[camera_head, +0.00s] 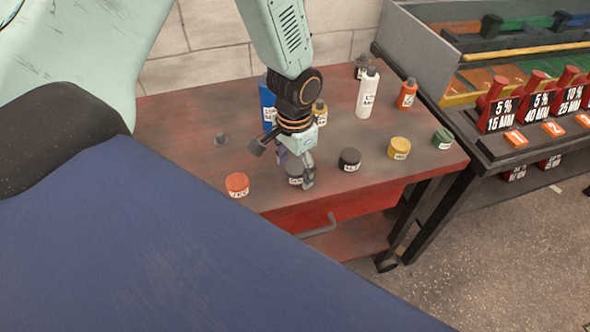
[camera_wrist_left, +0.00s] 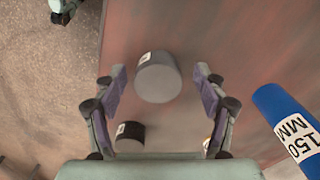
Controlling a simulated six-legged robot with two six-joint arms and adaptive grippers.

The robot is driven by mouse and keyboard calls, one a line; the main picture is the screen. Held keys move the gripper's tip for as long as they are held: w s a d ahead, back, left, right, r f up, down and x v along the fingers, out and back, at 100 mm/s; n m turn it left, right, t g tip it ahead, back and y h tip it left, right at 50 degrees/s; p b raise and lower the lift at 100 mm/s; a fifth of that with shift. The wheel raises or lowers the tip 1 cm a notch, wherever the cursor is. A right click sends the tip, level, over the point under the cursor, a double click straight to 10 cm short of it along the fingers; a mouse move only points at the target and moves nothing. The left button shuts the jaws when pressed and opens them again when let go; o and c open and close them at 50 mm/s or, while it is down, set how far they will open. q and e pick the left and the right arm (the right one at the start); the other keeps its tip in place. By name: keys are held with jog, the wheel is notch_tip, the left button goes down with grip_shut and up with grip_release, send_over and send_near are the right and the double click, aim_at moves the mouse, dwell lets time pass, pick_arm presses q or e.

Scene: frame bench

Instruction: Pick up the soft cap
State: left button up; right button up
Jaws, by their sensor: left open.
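Several short round caps stand along the front of the red bench: an orange-red cap (camera_head: 237,184), a grey cap (camera_head: 295,172), a black cap (camera_head: 349,159), a yellow cap (camera_head: 399,148) and a green cap (camera_head: 442,139). Their labels are too small to read, so I cannot tell which is the soft one. My left gripper (camera_head: 283,165) is open above the grey cap, partly hiding it. In the left wrist view the grey cap (camera_wrist_left: 158,80) sits between the open fingertips (camera_wrist_left: 160,76), with gaps on both sides. The black cap (camera_wrist_left: 130,136) is nearer the gripper's base. My right gripper is out of view.
A blue bottle (camera_head: 267,104) stands behind my left gripper. A white bottle (camera_head: 367,94) and an orange bottle (camera_head: 407,94) stand farther back. A rack of red labelled blocks (camera_head: 497,105) is at the right.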

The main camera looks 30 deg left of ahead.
pick_arm(q)
jog(key=shift+c, duration=0.7)
jog(key=shift+d+r, duration=0.1)
jog(key=shift+d, duration=0.15)
jog(key=c, duration=0.4)
jog(key=shift+a, duration=0.15)
jog(key=c, duration=0.8)
